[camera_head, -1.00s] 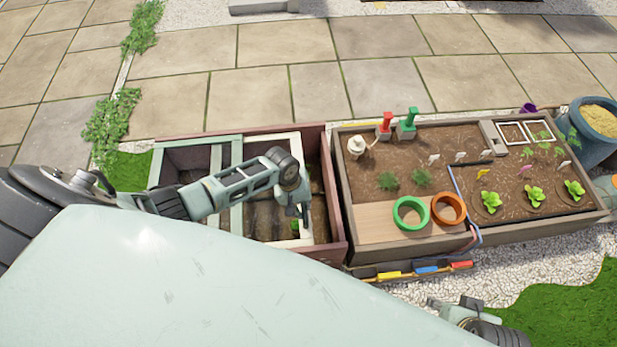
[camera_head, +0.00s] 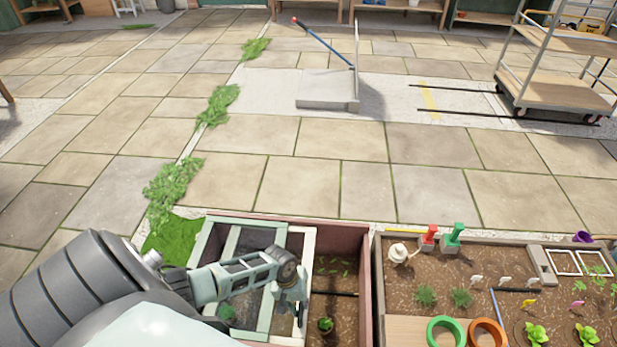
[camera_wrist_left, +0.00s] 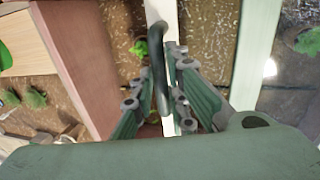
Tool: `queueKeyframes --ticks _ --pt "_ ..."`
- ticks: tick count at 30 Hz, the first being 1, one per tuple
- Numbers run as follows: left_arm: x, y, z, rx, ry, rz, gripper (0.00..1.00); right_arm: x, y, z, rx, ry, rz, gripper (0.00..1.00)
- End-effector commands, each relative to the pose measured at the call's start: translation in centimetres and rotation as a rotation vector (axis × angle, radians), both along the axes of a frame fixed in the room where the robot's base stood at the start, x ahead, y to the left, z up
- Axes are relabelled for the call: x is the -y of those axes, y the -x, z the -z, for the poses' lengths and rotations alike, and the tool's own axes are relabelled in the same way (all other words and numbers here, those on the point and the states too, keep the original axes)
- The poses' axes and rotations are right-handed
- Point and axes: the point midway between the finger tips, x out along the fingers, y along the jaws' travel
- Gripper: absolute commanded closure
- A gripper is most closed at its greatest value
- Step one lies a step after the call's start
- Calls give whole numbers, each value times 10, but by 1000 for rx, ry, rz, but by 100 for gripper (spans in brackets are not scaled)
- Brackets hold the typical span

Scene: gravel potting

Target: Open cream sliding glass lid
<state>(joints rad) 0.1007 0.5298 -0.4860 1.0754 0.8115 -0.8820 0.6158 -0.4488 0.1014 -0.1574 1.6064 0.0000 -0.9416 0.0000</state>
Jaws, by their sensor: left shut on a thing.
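The cream sliding glass lid (camera_head: 308,246) lies on the reddish wooden box (camera_head: 365,265), beside and partly overlapping a pale green framed lid (camera_head: 232,243). A strip of soil with small seedlings shows uncovered to the right of the cream edge. My left gripper (camera_head: 300,308) is over the cream edge. In the left wrist view, its fingers (camera_wrist_left: 158,82) are shut around a dark curved handle (camera_wrist_left: 158,52) on the cream bar (camera_wrist_left: 163,12). The near part of the lid is hidden by my arm. My right gripper is not in view.
A planter bed (camera_head: 400,283) stands just right of the box, with a green ring (camera_head: 432,328), an orange ring (camera_head: 474,329) and small plants. A wheeled cart (camera_head: 560,90) stands far back right. Open paving lies behind the box.

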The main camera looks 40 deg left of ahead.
Motion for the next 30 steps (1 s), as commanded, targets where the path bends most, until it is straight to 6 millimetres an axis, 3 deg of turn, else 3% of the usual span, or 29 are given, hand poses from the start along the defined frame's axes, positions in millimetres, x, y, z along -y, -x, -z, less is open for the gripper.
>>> queueKeyframes --ticks 15,16,21,30 --pt "-5 4 1 -2 0 -1 100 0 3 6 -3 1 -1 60" --pt "-5 4 1 -2 0 -1 85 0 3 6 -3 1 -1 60" --pt "-5 4 0 -2 0 -1 70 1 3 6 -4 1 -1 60" --pt "-5 3 0 0 0 0 68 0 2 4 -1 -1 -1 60"
